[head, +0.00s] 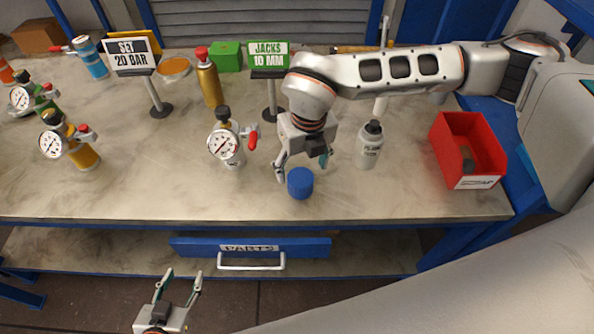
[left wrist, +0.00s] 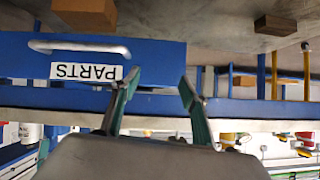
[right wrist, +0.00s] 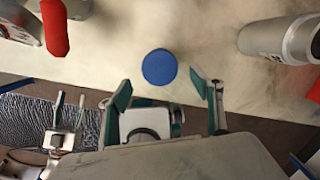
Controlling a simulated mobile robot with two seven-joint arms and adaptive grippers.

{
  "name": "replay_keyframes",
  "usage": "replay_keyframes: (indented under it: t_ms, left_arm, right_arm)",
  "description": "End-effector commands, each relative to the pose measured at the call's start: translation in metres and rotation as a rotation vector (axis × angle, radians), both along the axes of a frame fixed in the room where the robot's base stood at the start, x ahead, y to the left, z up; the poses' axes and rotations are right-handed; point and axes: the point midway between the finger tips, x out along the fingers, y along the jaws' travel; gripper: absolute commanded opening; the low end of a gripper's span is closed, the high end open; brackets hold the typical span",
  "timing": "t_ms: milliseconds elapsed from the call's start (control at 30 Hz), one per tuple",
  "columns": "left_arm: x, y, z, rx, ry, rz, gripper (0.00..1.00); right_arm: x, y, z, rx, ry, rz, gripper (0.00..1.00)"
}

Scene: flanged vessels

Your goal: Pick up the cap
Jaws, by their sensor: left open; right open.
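The blue cap (head: 300,183) stands on the workbench near its front edge. In the right wrist view the cap (right wrist: 159,67) shows as a round blue disc, a little beyond the fingertips and between their lines. My right gripper (head: 302,172) is open and empty, just above and behind the cap; its fingers (right wrist: 160,88) are apart in its own wrist view. I cannot tell whether a finger touches the cap. My left gripper (head: 180,278) is open and empty, low in front of the bench; in its wrist view the fingers (left wrist: 158,82) point toward the drawer front.
A gauge vessel with a red handle (head: 224,143) stands left of the cap, and a grey bottle (head: 369,146) to the right. A red bin (head: 465,145) is at the right end. The blue PARTS drawer (head: 200,247) hangs under the bench.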

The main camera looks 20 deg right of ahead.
Motion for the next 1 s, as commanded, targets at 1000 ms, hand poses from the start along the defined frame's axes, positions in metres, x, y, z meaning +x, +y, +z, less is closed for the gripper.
replay_keyframes:
  t_ms: [1000]
  left_arm:
    - [-0.007,0.000,0.002,0.003,0.017,-0.002,0.45]
  right_arm:
    - [0.014,0.001,-0.069,0.002,0.002,0.002,0.26]
